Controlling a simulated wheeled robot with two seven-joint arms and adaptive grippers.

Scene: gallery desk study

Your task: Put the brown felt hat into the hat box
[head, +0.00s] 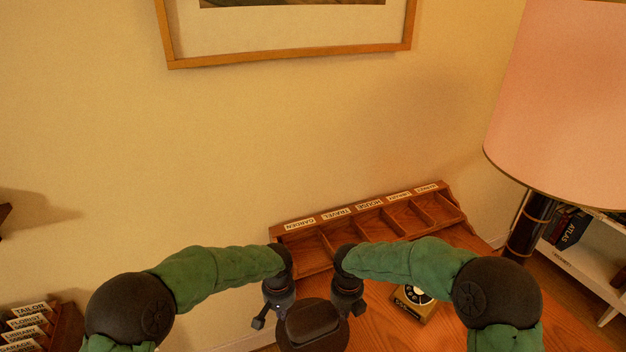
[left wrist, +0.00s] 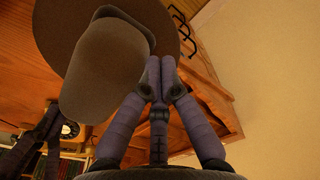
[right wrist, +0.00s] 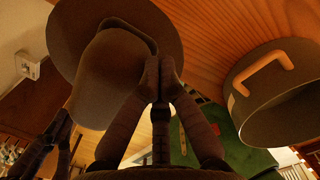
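The brown felt hat (head: 312,325) is held up between my two grippers at the bottom middle of the head view. In the left wrist view its crown (left wrist: 100,75) points toward the camera, with the brim behind. My left gripper (left wrist: 160,75) is shut on the brim. My right gripper (right wrist: 158,75) is shut on the brim at the other side, and the hat (right wrist: 105,75) fills much of that view. The round dark box with a tan handle, seemingly the hat box (right wrist: 265,100), is at the right of the right wrist view, apart from the hat. Its inside shows only partly.
A wooden sorter (head: 310,260) with labelled compartments stands at the back of the wooden desk (head: 450,325). A pink-shaded lamp (head: 565,110) stands at the right. A framed picture (head: 290,50) hangs on the wall.

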